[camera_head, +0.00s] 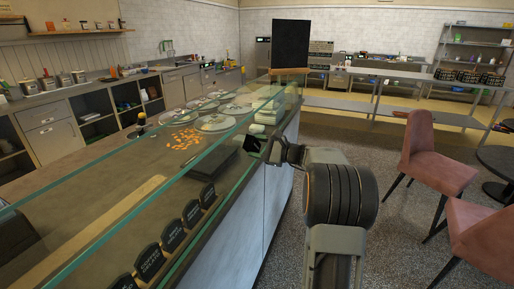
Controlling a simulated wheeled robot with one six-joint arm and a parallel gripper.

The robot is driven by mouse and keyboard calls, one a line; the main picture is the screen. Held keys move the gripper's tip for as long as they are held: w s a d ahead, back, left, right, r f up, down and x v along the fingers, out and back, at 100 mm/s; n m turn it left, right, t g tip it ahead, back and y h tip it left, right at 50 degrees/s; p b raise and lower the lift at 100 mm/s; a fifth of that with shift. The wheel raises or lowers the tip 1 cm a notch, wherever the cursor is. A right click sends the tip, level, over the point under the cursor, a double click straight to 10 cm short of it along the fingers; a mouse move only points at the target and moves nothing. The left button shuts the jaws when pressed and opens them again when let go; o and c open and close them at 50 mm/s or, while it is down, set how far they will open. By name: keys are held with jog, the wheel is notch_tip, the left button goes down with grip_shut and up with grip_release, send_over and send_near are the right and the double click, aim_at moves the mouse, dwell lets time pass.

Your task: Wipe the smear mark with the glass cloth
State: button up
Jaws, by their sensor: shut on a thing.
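My gripper (266,151) is at the right end of the glass-fronted counter, close to the outer side of the sloping glass panel (150,152). It is small in view and partly hidden by my arm. It appears shut on a small dark, flat piece (252,143), probably the glass cloth. I cannot tell whether this piece touches the glass. I cannot make out a smear mark on the glass from here.
Behind the glass are round lids (215,122), scattered orange bits (186,138) and black label cards (150,261). A black board (291,43) stands at the counter's far end. Pink chairs (431,158) stand to the right. The floor between is open.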

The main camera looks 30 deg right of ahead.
aim_at(253, 151)
jog(key=shift+a, duration=0.1)
jog(key=shift+s+a+b, duration=0.9)
jog(key=shift+s+a, duration=0.15)
jog(key=shift+a, duration=0.2)
jog(key=shift+s+a+b, duration=0.8)
jog(key=shift+s+a, duration=0.35)
jog(key=shift+a, duration=0.15)
jog(key=shift+r, duration=0.1)
jog(key=shift+r+p, duration=0.55)
jog(key=shift+r, duration=0.2)
